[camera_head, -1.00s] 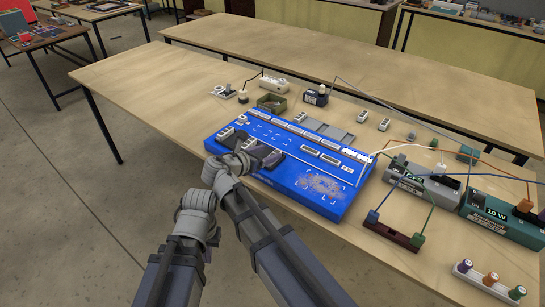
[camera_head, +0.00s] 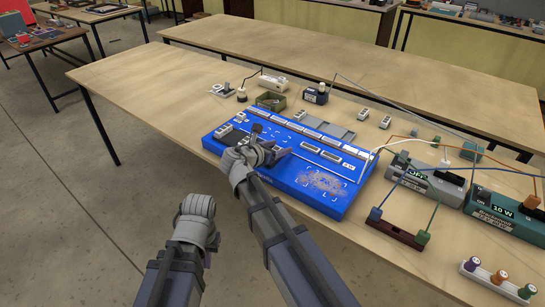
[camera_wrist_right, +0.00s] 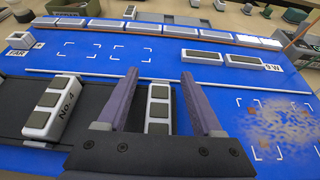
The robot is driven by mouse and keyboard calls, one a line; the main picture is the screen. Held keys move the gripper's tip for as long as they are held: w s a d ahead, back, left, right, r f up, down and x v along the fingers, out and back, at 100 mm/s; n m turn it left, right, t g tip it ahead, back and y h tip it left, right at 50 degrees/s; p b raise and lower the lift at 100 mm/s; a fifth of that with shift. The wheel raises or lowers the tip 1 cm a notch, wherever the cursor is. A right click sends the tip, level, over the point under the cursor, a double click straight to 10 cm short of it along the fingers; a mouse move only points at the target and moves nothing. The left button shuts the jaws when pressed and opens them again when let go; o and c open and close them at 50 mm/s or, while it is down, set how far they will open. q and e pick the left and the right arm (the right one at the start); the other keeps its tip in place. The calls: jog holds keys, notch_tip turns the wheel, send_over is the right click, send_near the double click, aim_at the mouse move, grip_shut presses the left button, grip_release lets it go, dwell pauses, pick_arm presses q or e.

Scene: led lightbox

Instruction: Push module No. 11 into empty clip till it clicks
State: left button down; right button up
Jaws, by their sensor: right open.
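In the right wrist view my right gripper (camera_wrist_right: 159,78) is open, its two fingers on either side of a white module (camera_wrist_right: 158,108) with dark windows. I cannot read a number on this module, and its near end is hidden by the gripper. A module marked No. 4 (camera_wrist_right: 55,106) lies to the left on the same dark strip (camera_wrist_right: 100,108). In the head view my right gripper (camera_head: 284,151) is low over the front of the blue board (camera_head: 320,178). My left gripper (camera_head: 198,205) hangs apart, in front of the table; its jaws are unclear. I cannot make out an empty clip.
White bracket marks (camera_wrist_right: 250,104) show on bare parts of the board. A row of modules (camera_wrist_right: 170,30) runs along its back. A grey tray (camera_head: 334,129) stands behind. Wired boxes (camera_head: 425,183) and a dark terminal block (camera_head: 395,233) stand to the right. The table's left end is clear.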

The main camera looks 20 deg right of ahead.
grip_shut()
dwell(0.3)
dwell(0.4)
notch_tip(320, 180, up, 10)
jog(key=p, duration=1)
jog(key=shift+r, duration=0.1)
jog(key=c, duration=0.6)
grip_release()
jog(key=shift+c, duration=0.2)
grip_shut()
